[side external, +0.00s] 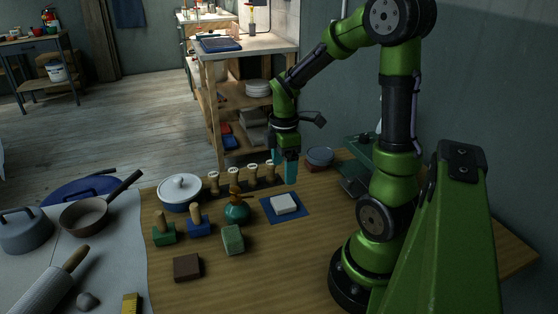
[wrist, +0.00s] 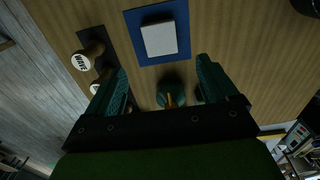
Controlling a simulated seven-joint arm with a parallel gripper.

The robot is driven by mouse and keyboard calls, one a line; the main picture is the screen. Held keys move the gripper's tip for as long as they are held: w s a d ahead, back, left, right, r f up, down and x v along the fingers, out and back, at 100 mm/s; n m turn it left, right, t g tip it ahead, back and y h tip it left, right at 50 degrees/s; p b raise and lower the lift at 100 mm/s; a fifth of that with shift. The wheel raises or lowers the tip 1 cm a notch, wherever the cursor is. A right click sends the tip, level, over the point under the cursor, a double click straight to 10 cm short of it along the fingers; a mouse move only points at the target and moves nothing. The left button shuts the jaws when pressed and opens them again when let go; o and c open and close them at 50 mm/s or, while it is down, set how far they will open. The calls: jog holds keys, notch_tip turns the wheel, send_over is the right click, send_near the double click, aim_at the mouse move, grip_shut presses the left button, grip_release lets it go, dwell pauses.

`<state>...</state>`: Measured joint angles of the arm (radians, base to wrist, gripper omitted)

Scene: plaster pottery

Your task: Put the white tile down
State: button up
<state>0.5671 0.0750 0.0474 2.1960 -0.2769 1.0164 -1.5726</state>
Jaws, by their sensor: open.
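The white tile (side external: 283,203) lies flat on a blue square mat (side external: 269,210) on the wooden table. In the wrist view the white tile (wrist: 159,39) sits on the blue mat (wrist: 182,13), ahead of the fingers and apart from them. My gripper (side external: 285,176) is above the table, over the back part of the mat area, with teal fingers pointing down.
A teal pot with an orange top (side external: 237,210) stands left of the mat. A green block (side external: 233,239), a brown block (side external: 187,267) and several stamps (side external: 252,171) are nearby. A white lidded pot (side external: 180,190) stands further left. Bare table lies in front of the mat.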

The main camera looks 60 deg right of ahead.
jog(key=s+a+r+m+t+y, duration=0.1)
jog(key=a+r+m+t, duration=0.2)
jog(key=a+r+m, duration=0.3)
jog(key=s+a+r+m+t+y, duration=0.1)
jog(key=s+a+r+m+t, duration=0.1)
jog(key=a+r+m+t, duration=0.2)
jog(key=a+r+m, duration=0.3)
jog(key=a, duration=0.5)
jog(key=shift+a, duration=0.25)
jog(key=shift+c, duration=0.5)
